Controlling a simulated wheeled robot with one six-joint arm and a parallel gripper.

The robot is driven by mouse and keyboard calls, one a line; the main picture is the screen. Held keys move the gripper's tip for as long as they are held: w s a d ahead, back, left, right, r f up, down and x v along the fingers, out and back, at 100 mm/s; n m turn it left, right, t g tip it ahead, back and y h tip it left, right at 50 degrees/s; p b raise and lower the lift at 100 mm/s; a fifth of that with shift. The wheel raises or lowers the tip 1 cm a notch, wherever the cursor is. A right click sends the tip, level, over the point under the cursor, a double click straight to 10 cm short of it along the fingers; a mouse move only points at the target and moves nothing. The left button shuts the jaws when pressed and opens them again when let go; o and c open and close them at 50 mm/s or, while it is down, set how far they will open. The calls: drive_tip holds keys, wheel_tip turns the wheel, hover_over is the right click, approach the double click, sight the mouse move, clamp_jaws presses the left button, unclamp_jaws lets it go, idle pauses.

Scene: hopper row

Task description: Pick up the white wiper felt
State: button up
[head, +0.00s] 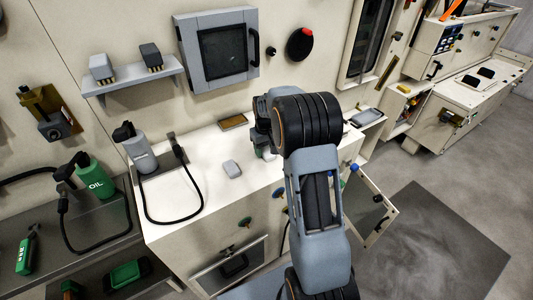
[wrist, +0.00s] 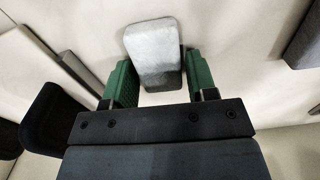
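The white wiper felt appears to be the pale grey-white, rounded block (head: 232,168) lying flat on the white counter. In the wrist view the pale block (wrist: 153,55) shows between and beyond my fingertips, its long side running away from me. My gripper (wrist: 162,80) has green fingers spread on either side of it. The gripper looks open, with a thin gap at the right finger; contact at the left is unclear.
A brown-topped flat piece (head: 233,122) lies behind, near the wall. A grey bottle with a black hose (head: 142,155) stands to the left on the counter (head: 210,195). A shelf (head: 133,80) and grey-framed window box (head: 222,50) are on the wall. An open door (head: 372,205) hangs at right.

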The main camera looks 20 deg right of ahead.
drive_tip(key=c, duration=0.6)
